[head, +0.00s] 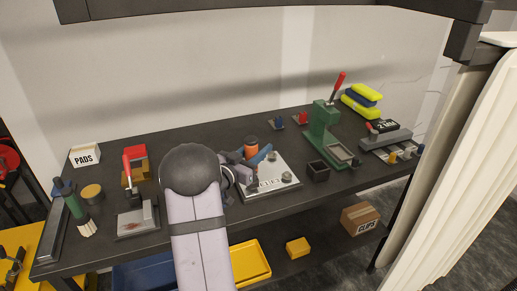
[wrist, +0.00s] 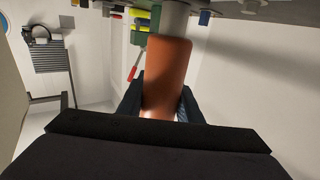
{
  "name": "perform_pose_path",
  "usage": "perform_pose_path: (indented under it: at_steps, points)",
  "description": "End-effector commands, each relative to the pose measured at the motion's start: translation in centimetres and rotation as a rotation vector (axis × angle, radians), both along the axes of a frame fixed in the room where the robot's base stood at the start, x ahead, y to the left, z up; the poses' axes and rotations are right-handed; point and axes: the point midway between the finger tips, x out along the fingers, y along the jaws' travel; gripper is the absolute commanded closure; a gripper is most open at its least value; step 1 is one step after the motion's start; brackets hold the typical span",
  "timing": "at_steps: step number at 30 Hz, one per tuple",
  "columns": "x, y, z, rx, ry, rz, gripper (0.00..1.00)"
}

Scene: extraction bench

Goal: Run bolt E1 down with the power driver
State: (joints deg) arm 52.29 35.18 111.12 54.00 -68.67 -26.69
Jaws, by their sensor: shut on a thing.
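My gripper (head: 256,158) is shut on the orange power driver (head: 250,142), over the left part of a pale plate (head: 286,163). In the wrist view the driver's orange body (wrist: 166,75) sits between the two dark blue fingers, and a grey cylindrical part (wrist: 175,16) extends from its far end. Grey bolt-like parts show on the plate, one near its front right (head: 286,177) and one near its back (head: 272,156). The plate's front lettering is too small to read surely. Bolt E1 cannot be singled out, and the driver's lower end is hidden by my gripper and arm.
A green press (head: 323,130) with a red lever and a small dark box (head: 318,171) stand right of the plate. A small fixture with a red handle (head: 136,218) stands left of my arm. Bare dark bench top (head: 190,138) lies behind my arm.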

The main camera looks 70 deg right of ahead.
Motion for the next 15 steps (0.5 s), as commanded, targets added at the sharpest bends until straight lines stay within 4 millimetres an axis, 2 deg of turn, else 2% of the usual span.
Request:
perform_pose_path:
  at_steps: [15]
  points:
    - [0.01, -0.01, -0.15, -0.002, -0.001, 0.000, 1.00]
